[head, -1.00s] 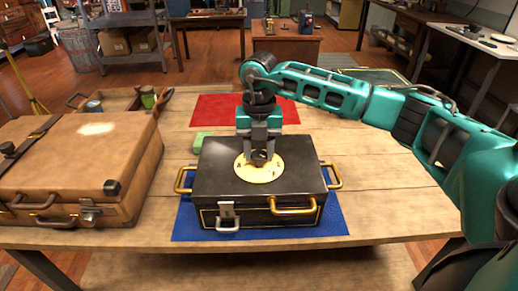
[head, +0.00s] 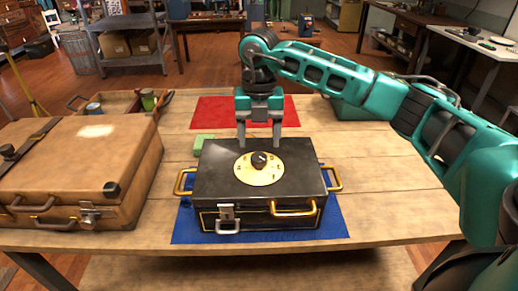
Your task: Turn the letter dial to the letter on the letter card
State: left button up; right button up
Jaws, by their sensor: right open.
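The letter dial (head: 259,168) is a pale yellow disc with a dark knob (head: 259,159) at its middle. It sits on the lid of a black box (head: 215,175) with brass handles and a front latch. Marks show around the dial, but they are too small to read. My right gripper (head: 259,142) is open and empty, above and behind the knob, with its fingers pointing down. It does not touch the knob. I cannot make out a letter card. My left gripper is not in view.
The box stands on a blue mat (head: 333,220). A large tan suitcase (head: 75,165) lies to the left. A green block (head: 201,143) and a red mat (head: 215,108) are behind the box. A wooden tray (head: 118,103) holds small items. The table right of the box is clear.

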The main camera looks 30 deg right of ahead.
aim_at(259, 157)
notch_tip(259, 157, up, 8)
dwell(0.8)
